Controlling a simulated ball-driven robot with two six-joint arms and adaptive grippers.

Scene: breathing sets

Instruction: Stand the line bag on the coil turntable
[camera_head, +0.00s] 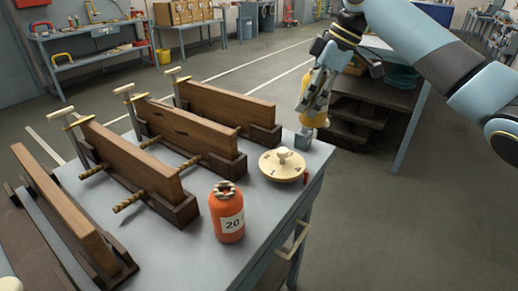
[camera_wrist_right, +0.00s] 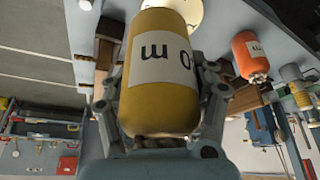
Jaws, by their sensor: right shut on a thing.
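The coil turntable (camera_head: 283,165) is a round cream disc with a knob and dark marks, near the table's right edge. My right gripper (camera_head: 322,88) is shut on a yellow bag (camera_head: 316,119), held in the air just beyond the turntable and to its right. In the right wrist view the yellow bag (camera_wrist_right: 162,75) fills the jaws and shows a white label with dark print, partly cut off. A similar orange bag (camera_head: 228,213) with a white "20" label stands upright on the table, in front of the turntable.
The grey table (camera_head: 262,215) carries several wooden boards in clamps (camera_head: 130,158) left of the turntable. Dark steps (camera_head: 358,118) stand behind my right gripper. A workbench (camera_head: 90,42) is at the back left. Open floor lies to the right.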

